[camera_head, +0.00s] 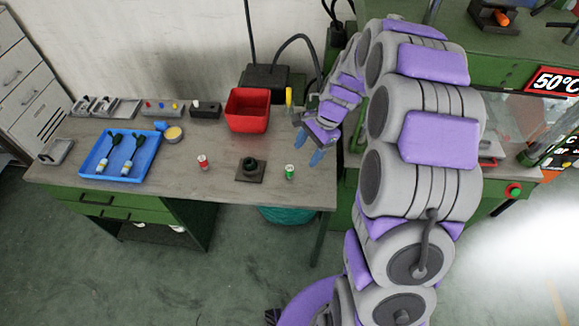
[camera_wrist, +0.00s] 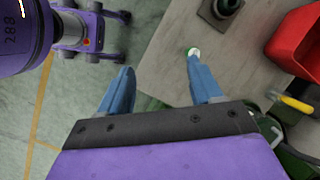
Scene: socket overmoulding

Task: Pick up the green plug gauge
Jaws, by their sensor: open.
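The green plug gauge (camera_head: 290,171) is a small green and white cylinder standing near the front right edge of the workbench. In the wrist view its pale top (camera_wrist: 192,50) shows just beyond the tip of the right finger. My gripper (camera_head: 318,152) is open and empty, above the right end of the bench, to the right of and behind the gauge in the head view. In the wrist view the blue fingers of my gripper (camera_wrist: 160,80) are spread apart. The gauge appears apart from the fingers, though its lower part is hard to see there.
A red and white cylinder (camera_head: 202,162) and a dark fixture on a square base (camera_head: 250,169) stand left of the gauge. A red bin (camera_head: 247,110) and a yellow-handled tool (camera_head: 289,97) are behind. A blue tray (camera_head: 120,155) lies left. Bare bench (camera_head: 225,185) surrounds the gauge.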

